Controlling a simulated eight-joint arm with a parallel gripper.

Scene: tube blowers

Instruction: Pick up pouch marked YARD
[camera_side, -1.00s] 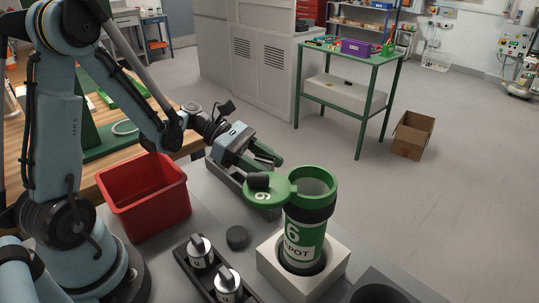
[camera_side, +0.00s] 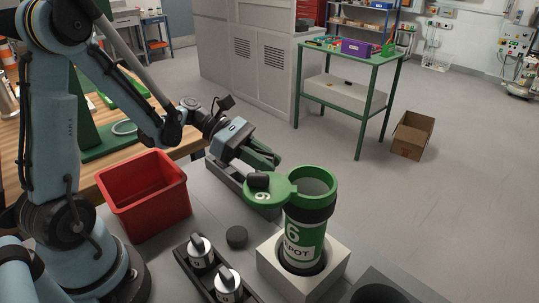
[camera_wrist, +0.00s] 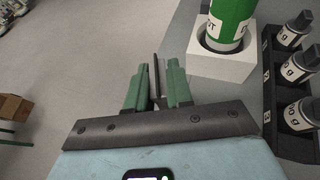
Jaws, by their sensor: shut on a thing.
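My gripper (camera_side: 270,160), with green fingers, is low over a long grey tray (camera_side: 228,176), behind and left of the green tube. In the wrist view the fingers (camera_wrist: 158,78) are shut on a thin grey thing (camera_wrist: 157,70), seen edge-on. It may be a pouch, but I cannot read any marking on it. No YARD lettering shows in either view. The green tube (camera_side: 305,228) is marked 6 and a label ending in "POT". It stands upright in a white block (camera_side: 272,272), its green lid (camera_side: 275,196) swung open to the left.
A red bin (camera_side: 150,212) stands left of my gripper. A dark rack (camera_side: 186,262) holds small bottles with black caps (camera_side: 199,250). A black puck (camera_side: 237,237) lies between the rack and tube. A dark round opening (camera_side: 378,294) is at the front right.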

